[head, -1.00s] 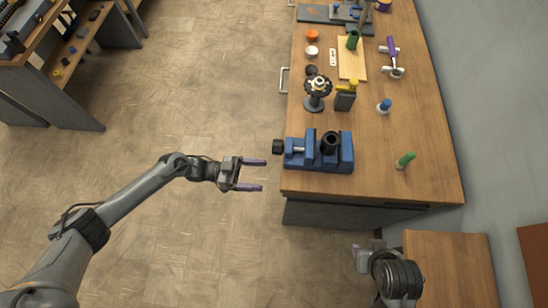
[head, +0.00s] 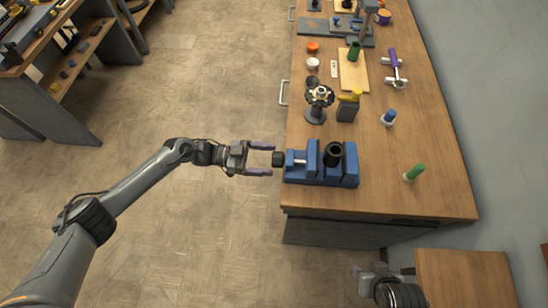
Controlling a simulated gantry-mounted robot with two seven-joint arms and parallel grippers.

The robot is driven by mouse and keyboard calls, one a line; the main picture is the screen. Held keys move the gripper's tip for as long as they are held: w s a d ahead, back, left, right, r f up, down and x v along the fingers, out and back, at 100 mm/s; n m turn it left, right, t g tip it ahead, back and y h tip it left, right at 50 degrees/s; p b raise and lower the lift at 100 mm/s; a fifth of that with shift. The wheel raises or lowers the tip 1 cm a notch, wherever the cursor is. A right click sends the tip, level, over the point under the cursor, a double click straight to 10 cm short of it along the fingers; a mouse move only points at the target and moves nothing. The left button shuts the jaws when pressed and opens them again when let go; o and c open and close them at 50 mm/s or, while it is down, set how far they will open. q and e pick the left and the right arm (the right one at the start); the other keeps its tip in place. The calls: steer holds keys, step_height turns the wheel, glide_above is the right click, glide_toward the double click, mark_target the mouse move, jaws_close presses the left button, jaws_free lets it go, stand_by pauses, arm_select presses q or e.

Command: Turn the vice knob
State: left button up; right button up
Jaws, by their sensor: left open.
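The blue vice (head: 338,176) sits at the near left edge of the wooden workbench. Its black knob (head: 278,159) sticks out to the left, past the bench edge. A dark cylindrical part (head: 333,152) stands in the vice. My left gripper (head: 262,159) is open, with its two purple fingertips just left of the knob. The upper finger ends near the knob's upper side and the lower finger lies lower; contact cannot be made out. My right gripper (head: 358,281) is low in the picture, apart from the vice, and its jaws are too small to judge.
A smaller wooden table (head: 465,280) is at lower right. Floor left of the bench is clear.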

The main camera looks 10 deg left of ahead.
arm_select(q)
steer(key=shift+w+d, duration=0.2)
steer(key=shift+d, duration=1.25)
steer(key=shift+c, duration=0.5)
steer(key=c, duration=0.9)
steer(key=shift+f, duration=0.1)
